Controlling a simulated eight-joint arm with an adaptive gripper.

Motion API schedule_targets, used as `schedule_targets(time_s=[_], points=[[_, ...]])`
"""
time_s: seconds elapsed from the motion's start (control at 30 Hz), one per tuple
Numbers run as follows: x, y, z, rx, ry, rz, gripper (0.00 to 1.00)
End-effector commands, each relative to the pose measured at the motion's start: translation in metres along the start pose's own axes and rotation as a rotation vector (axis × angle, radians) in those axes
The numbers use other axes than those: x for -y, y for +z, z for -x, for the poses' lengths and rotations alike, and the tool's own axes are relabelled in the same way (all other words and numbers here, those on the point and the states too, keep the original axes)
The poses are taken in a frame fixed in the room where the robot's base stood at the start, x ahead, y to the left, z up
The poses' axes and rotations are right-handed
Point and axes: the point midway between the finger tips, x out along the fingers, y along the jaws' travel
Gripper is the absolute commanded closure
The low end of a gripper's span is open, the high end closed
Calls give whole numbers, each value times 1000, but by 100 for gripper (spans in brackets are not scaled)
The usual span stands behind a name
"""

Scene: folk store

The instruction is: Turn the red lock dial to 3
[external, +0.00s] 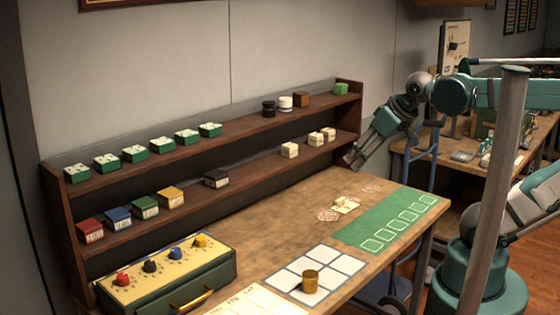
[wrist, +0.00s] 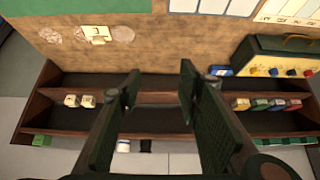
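The red dial (external: 122,279) is the leftmost of several knobs on the yellow top of a green lock box (external: 215,278) at the front left of the table. In the wrist view, which looks upside down, the red dial (wrist: 307,73) is small at the right edge, on the box's cream top (wrist: 262,63). Its number marks are too small to read. My gripper (external: 352,160) is near the right end of the shelf, far from the box. In the wrist view my gripper (wrist: 160,76) has its fingers wide apart with nothing between them.
A two-tier wooden shelf (external: 215,205) with green boxes, coloured boxes and small blocks runs along the wall behind the lock box. A brass cylinder (external: 310,282) stands on a white grid mat. A green mat (external: 385,218) lies at the right. The middle of the table is mostly clear.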

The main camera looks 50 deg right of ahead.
Motion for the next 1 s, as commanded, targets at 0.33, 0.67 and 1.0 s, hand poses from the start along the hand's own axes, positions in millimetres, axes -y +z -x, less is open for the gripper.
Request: schedule_targets(time_s=[0.33,0.67,1.0], points=[[12,-27,11,21,-16,47,65],[38,-71,16,65,-50,145,65],[79,-128,16,123,-96,281,65]])
